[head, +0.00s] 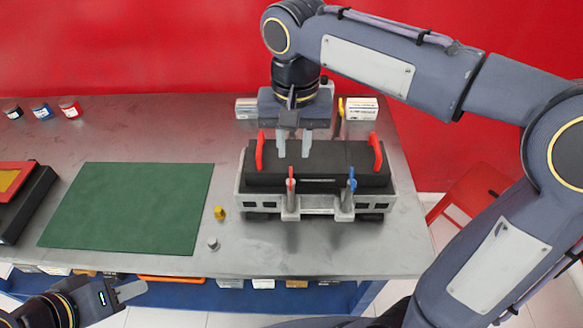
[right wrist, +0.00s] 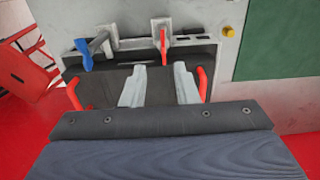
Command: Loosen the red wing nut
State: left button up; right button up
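The red wing nut (head: 291,182) stands upright on a grey post at the front of the engine trainer (head: 240,195). In the right wrist view the red wing nut (right wrist: 163,45) is beyond the fingertips. A blue wing nut (head: 351,186) is on a second post to its right; the right wrist view also shows it (right wrist: 83,56). My right gripper (head: 294,150) is open and empty over the trainer's black top, behind the red wing nut and apart from it. Its spread fingers (right wrist: 159,84) show in the wrist view. My left gripper (head: 128,291) is low at the front left, seen side-on.
Two red handles (head: 260,151) (head: 377,152) rise from the black block's ends. A green mat (head: 130,205) lies left, with a yellow piece (head: 219,213) and a small metal piece (head: 212,243) between. Boxes (head: 361,108) stand behind the trainer. Jars (head: 70,107) stand back left.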

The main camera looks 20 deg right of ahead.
aim_at(290, 175)
jog(key=shift+w+a+f, duration=0.2)
jog(key=shift+f, duration=0.05)
notch_tip(290, 175, down, 7)
jog(key=shift+s+a+f+b, duration=0.1)
jog(key=shift+s+b, duration=0.05)
jog(key=shift+b, duration=0.15)
grip_shut()
